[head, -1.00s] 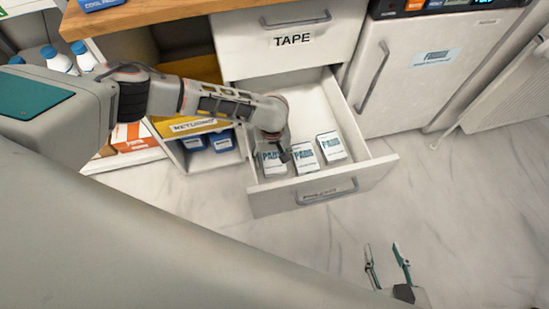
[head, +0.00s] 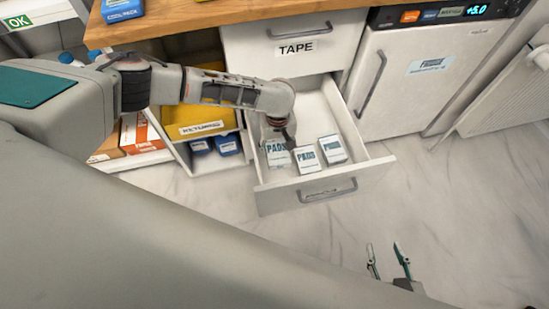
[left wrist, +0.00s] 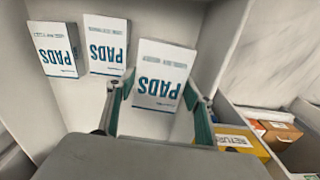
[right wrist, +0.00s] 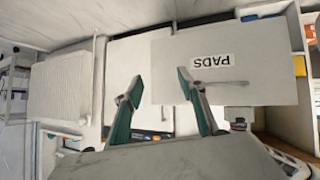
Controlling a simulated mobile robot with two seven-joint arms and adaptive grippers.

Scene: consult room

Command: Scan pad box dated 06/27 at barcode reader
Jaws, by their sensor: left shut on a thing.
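Three white pad boxes marked PADS are at the open drawer (head: 335,188). My left gripper (head: 278,143) is shut on the left pad box (head: 277,157); in the left wrist view this box (left wrist: 163,75) sits between the two fingers and looks nearer than the others. The middle pad box (head: 307,160) and right pad box (head: 332,149) stand in the drawer. I cannot read any date on them. My right gripper (head: 388,262) is open and empty, over the floor in the head view. I cannot make out a barcode reader.
The drawer's walls surround the boxes. A TAPE drawer (head: 290,47) is shut above, under the wooden counter (head: 205,17). A yellow RETURNS bin (head: 203,116) is to the left, a white fridge (head: 405,85) to the right. The floor in front is clear.

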